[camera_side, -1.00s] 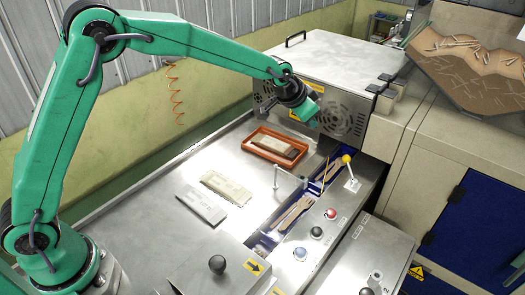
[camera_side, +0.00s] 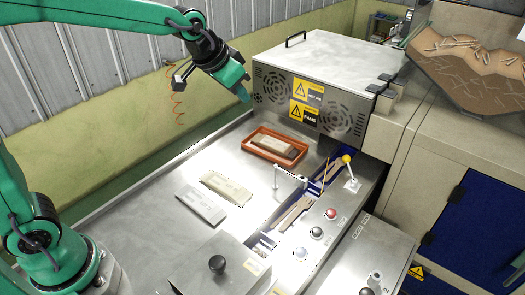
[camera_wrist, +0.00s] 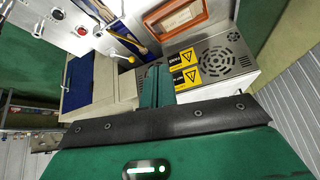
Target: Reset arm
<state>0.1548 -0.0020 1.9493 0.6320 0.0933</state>
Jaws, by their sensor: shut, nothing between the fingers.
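My gripper (camera_side: 243,91) is shut and empty. In the side view it hangs in the air in front of the left end of the steel machine housing (camera_side: 325,52), above and left of the orange-brown tray (camera_side: 252,148). In the wrist view the closed green fingers (camera_wrist: 156,85) point toward the yellow warning labels (camera_wrist: 184,67) on the housing. The arm is raised, and its upper part runs out of the top left of the side view.
The tray holds brown and pale pieces. Two pale packs (camera_side: 226,187) (camera_side: 201,204) lie on the steel table. Wooden sticks (camera_side: 292,214) lie in a blue channel beside a yellow-knobbed lever (camera_side: 347,160). A bin of sticks (camera_side: 470,62) is at upper right.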

